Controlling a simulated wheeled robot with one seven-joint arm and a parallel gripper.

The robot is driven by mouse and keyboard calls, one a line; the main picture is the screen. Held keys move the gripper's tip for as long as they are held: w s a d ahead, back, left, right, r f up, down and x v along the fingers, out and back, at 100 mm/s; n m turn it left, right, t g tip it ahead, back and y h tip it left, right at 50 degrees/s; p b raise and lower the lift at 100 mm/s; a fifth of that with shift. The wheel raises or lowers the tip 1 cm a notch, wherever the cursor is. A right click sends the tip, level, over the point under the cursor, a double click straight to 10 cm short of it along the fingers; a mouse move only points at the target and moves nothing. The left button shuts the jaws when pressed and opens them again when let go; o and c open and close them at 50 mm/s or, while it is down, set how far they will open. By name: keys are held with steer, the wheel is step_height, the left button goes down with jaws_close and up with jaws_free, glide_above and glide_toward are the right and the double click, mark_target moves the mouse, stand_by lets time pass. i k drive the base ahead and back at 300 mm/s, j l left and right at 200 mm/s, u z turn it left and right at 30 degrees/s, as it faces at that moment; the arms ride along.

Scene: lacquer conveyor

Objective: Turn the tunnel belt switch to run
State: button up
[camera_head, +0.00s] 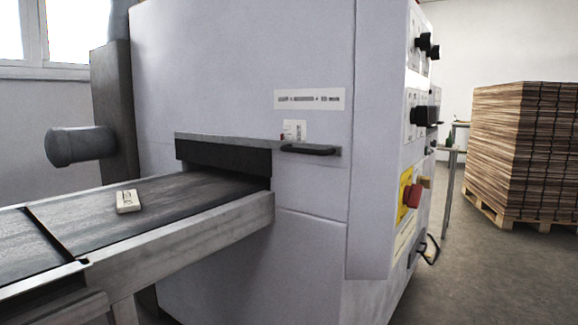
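The tunnel machine (235,65) is a large pale grey cabinet in the middle of the head view. Its dark belt (165,205) runs from the left into a low opening (222,158). Control knobs sit on its right side, seen at a steep angle: a black upper knob (428,46), a black middle knob (424,115) and a red knob (411,196) on a yellow plate. Their labels are too small to read, so I cannot tell which one is the belt switch or how it is set. My gripper is not in view.
A small pale block (128,201) lies on the belt. A black handle (309,149) is beside the opening. A tall stack of brown boards (520,150) stands on a pallet (515,212) at the right. Grey floor (470,280) is clear between machine and pallet.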

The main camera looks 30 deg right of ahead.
mark_target(432, 110)
steer(key=l+z, duration=0.25)
steer(key=l, duration=3.05)
steer(key=i, duration=0.05)
